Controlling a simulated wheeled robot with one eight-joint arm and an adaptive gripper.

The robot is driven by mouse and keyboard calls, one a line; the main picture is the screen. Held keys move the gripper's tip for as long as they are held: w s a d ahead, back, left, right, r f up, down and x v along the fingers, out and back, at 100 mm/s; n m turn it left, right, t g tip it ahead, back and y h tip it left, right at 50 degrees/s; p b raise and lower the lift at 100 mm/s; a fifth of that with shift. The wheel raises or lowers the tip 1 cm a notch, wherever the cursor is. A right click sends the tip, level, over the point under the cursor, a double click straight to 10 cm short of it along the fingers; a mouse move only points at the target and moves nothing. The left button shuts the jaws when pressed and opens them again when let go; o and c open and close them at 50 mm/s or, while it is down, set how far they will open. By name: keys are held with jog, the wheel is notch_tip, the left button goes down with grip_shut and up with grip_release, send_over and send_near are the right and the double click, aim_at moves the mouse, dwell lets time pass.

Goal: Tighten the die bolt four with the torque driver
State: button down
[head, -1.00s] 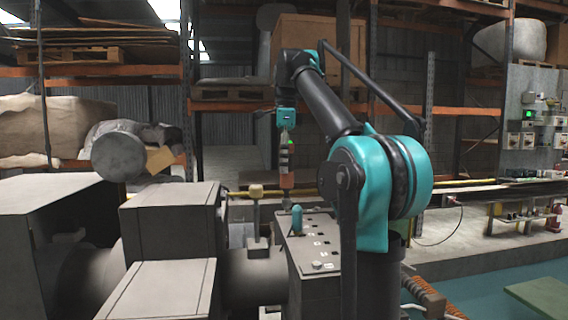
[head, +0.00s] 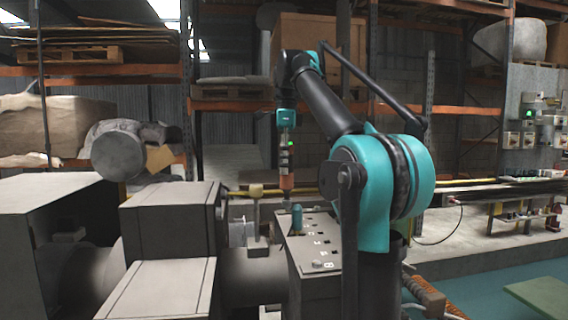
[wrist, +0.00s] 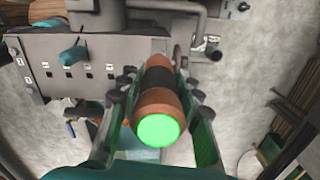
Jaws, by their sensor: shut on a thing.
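My gripper (wrist: 158,88) is shut on the torque driver (wrist: 158,112), an orange handle with a black band and a lit green end. In the head view, my gripper (head: 286,138) holds the driver (head: 287,170) upright with its tip end down, above the far side of a grey machine. The driver's tip and whatever lies under it are hidden in both views. I cannot make out die bolt four or its number. A grey panel with small labelled marks (head: 322,252) is in front of the driver; it is at upper left in the wrist view (wrist: 45,80).
A teal knob (head: 297,214) stands up from the panel close to the driver. A post with a beige head (head: 256,191) rises to its left. Grey machine blocks (head: 170,225) fill the lower left.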

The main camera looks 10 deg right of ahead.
jog(key=shift+f, duration=0.6)
dwell(1.6)
jog(key=shift+r, duration=0.1)
